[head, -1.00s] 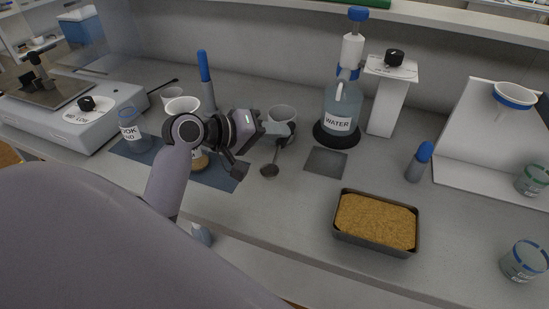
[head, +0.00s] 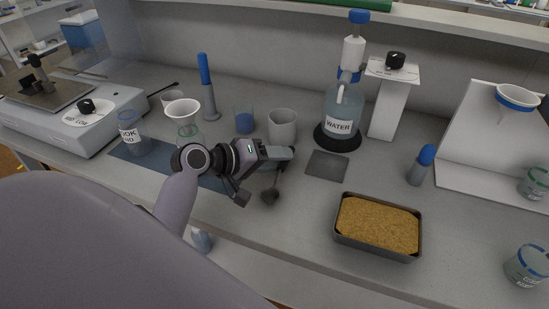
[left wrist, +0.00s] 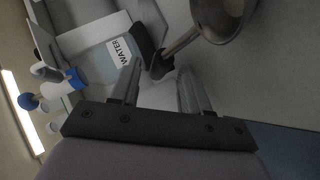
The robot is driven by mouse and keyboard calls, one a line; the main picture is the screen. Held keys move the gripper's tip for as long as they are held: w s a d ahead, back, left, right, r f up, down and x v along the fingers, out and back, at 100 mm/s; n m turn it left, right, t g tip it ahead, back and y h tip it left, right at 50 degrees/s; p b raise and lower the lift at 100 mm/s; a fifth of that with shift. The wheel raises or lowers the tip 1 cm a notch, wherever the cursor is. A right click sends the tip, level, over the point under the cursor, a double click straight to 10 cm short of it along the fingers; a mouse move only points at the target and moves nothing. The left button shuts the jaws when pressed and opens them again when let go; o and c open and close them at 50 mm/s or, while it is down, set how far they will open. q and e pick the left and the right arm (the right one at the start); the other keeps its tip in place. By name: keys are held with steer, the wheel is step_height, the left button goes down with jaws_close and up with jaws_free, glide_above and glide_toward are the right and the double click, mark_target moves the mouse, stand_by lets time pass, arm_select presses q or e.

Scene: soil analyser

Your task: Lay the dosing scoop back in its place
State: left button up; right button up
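The dosing scoop (head: 270,196) has a round metal bowl, a thin stem and a dark grip. In the head view it hangs bowl-down from my left gripper (head: 279,154), left of the dark grey square pad (head: 327,166). In the left wrist view the scoop's bowl (left wrist: 222,14) is at the top, and its dark grip lies between the fingertips of my left gripper (left wrist: 160,72). The left gripper is shut on the grip. The bowl appears a little above the bench, but the exact gap cannot be told. My right gripper is not in view.
A tray of brown soil (head: 377,225) is at front right. A blue mat (head: 135,156) with glassware lies left.

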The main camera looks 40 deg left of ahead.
arm_select(q)
steer(key=shift+r, duration=0.25)
steer(key=shift+s+a, duration=0.2)
steer(key=shift+s, duration=0.15)
steer(key=v, duration=1.1)
steer(key=shift+r, duration=0.1)
steer(key=shift+s, duration=0.1)
